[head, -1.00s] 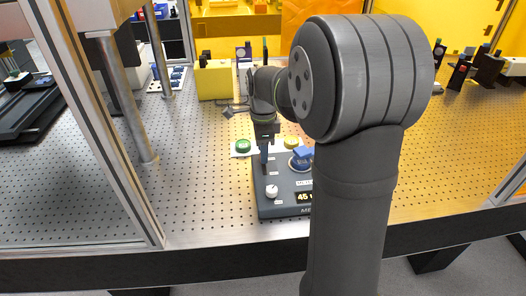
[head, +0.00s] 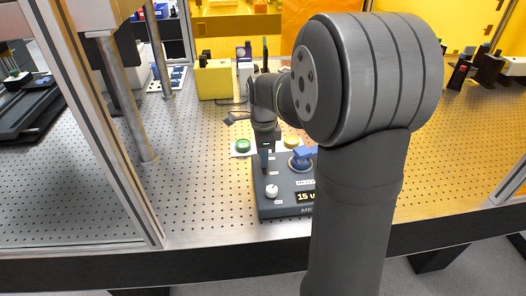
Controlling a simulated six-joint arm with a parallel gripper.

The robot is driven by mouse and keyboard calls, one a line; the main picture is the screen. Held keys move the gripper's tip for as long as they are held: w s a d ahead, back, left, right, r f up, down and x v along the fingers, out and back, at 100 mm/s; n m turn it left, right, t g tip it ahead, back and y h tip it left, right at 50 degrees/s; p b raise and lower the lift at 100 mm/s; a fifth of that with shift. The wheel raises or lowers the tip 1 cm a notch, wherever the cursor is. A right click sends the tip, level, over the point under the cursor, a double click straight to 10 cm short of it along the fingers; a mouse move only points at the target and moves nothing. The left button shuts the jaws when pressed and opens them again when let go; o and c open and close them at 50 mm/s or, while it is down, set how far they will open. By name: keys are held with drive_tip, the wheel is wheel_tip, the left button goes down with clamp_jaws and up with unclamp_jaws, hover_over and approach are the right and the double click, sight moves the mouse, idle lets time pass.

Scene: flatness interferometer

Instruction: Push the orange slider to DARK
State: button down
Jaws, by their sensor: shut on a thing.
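The dark control box (head: 285,212) stands on the perforated table, partly hidden on its right by my arm. My gripper (head: 265,160) points down at the left side of its top, beside small white labels too small to read. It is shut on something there. The orange slider itself does not show; my fingers appear to cover it, so its exact position along its track cannot be told. The box's display (head: 306,197) reads 15 with a cut-off unit.
A white knob (head: 271,190) sits in front of my gripper and a blue knob (head: 300,160) to its right. Green (head: 243,145) and yellow (head: 291,142) buttons lie behind the box. A yellow block (head: 213,80) stands farther back. The table left of the box is clear.

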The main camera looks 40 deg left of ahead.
sight(265, 173)
drive_tip(key=shift+s+d, duration=1.15)
drive_tip(key=shift+s, duration=0.05)
drive_tip(key=c, duration=1.4)
unclamp_jaws()
drive_tip(key=shift+s+d, duration=0.1)
drive_tip(key=shift+o, duration=0.4)
drive_tip(key=shift+r, duration=0.1)
drive_tip(key=shift+r, duration=0.35)
wheel_tip(265, 173, up, 16)
drive_tip(key=shift+r, duration=0.25)
